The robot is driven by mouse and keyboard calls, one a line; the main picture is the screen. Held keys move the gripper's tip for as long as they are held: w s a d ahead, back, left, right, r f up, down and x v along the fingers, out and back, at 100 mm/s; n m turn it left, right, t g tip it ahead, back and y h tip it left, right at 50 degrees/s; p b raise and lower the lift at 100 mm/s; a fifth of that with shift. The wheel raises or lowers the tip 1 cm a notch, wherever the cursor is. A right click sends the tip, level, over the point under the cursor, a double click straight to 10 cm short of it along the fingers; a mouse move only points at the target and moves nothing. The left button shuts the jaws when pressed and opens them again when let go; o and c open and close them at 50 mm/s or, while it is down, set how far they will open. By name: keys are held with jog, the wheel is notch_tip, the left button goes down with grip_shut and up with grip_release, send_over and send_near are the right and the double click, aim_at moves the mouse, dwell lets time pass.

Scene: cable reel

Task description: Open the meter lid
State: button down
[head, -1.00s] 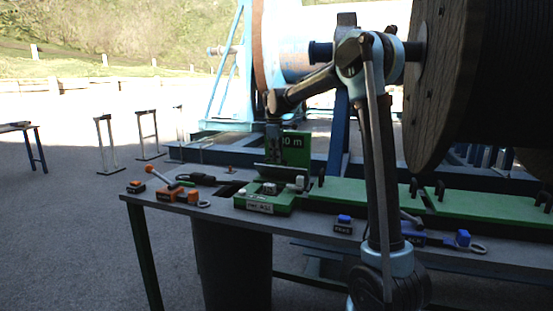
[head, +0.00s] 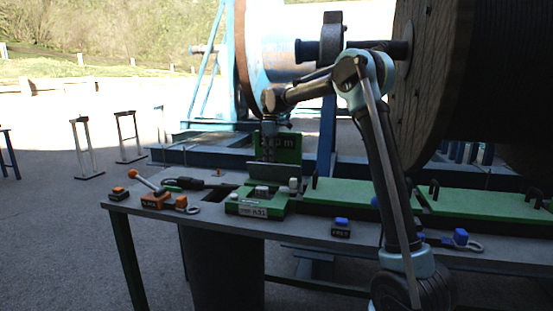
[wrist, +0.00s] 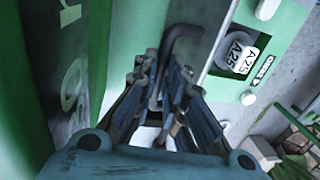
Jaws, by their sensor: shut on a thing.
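The green meter (head: 256,203) stands on the bench, with a pale tag on its front. A dark grey-green plate, which looks like its lid (head: 272,173), stands raised at a steep tilt behind the body. My gripper (head: 268,152) reaches down at this plate from above. In the wrist view my gripper (wrist: 165,75) is shut on a dark bent handle (wrist: 185,36), whose hooked end shows past the fingers. The meter's face with an A25 label (wrist: 238,52) lies to the right. The handle's foot is hidden by the fingers.
A green length sign (head: 291,149) stands right behind the meter. Green covers (head: 345,194) with dark handles lie to the right. Orange tools (head: 156,200) lie left, a blue-topped block (head: 341,228) in front. A large cable reel (head: 410,90) hangs over the right side.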

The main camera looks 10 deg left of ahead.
jog(key=c, duration=1.7)
grip_release()
jog(key=shift+d, duration=0.1)
jog(key=shift+o, duration=0.2)
jog(key=shift+r, duration=0.15)
notch_tip(320, 180, up, 12)
jog(key=w, duration=0.2)
jog(key=shift+f, duration=0.2)
jog(key=shift+s, duration=0.1)
